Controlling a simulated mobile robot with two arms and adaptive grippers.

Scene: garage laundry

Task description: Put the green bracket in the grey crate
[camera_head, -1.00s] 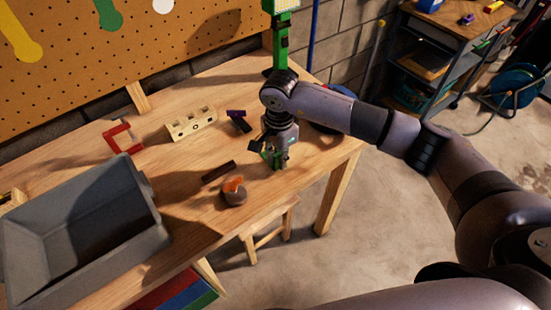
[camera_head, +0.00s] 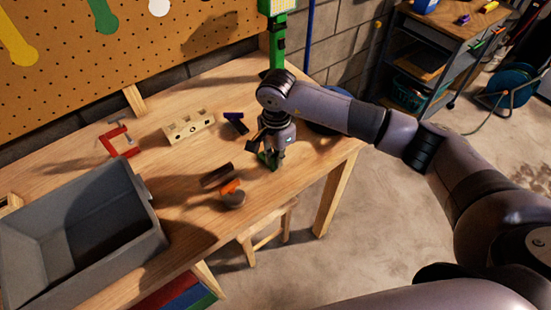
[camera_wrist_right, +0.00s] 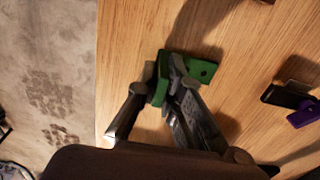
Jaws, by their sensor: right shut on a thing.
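The green bracket (camera_wrist_right: 203,71) is between the fingers of my right gripper (camera_wrist_right: 158,88) in the right wrist view, and the gripper is shut on it. In the head view the bracket (camera_head: 267,159) shows small and dark green under my right gripper (camera_head: 270,152), at the right part of the workbench. I cannot tell whether the bracket touches the bench top. The grey crate (camera_head: 150,215) stands at the left front of the bench, and the inside that I see looks empty. My left gripper is not in view.
On the workbench (camera_head: 190,240), between crate and gripper, lie a dark block (camera_head: 217,175) and a rounded object with an orange part (camera_head: 232,193). A red clamp (camera_head: 120,140), a cream block with holes (camera_head: 189,127) and a purple-dark item (camera_head: 235,123) lie farther back.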

